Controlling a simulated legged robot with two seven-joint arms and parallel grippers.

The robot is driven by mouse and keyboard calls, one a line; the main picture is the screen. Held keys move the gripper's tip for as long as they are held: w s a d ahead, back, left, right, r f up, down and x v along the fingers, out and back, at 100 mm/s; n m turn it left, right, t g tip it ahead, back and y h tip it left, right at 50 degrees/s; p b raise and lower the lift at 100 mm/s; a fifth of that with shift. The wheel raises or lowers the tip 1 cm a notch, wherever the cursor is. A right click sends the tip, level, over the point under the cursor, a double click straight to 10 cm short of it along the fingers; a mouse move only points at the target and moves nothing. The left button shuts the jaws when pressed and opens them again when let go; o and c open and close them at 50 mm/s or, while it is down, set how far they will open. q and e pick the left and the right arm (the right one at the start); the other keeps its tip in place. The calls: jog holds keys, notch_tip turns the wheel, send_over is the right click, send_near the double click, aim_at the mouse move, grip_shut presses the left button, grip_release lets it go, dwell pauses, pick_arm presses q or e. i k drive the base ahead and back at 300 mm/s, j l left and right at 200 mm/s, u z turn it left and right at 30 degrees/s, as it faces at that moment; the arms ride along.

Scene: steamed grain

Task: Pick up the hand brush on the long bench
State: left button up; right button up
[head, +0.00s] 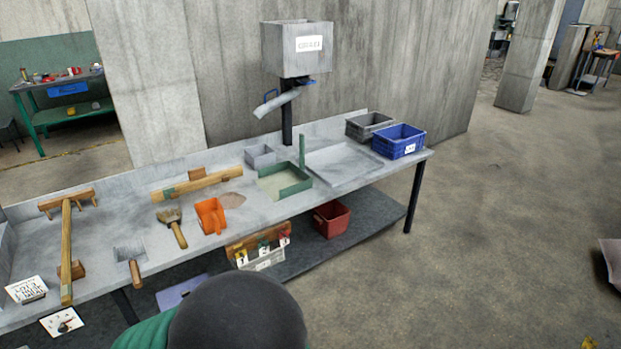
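The hand brush (173,226) lies on the long grey bench (225,242), left of the orange scoop. It has a pale wooden handle pointing toward the front edge and a brownish bristle head on the far side. The brush lies free on the bench top, with nothing holding it. Neither of my grippers is in view. A dark grey rounded shape with green beside it fills the bottom middle and hides part of the bench's lower area.
Near the brush lie an orange scoop (211,216), a scraper (130,257), a wooden rake (67,245) and a wooden bar (195,186). A green-walled tray (285,183) and blue bin (399,141) stand farther right. Below are a red bin (331,219) and shelf. The floor at right is open.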

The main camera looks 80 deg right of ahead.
aim_at(173, 223)
jog(key=z, duration=3.15)
jog(key=i+j+z, duration=0.15)
jog(key=j+z, duration=0.2)
jog(key=j, duration=0.55)
jog(key=j+z, duration=0.4)
jog(key=j, duration=0.5)
jog(key=i+j, duration=0.1)
jog(key=j, duration=1.2)
jog(key=i+j, duration=0.15)
jog(key=j, duration=0.5)
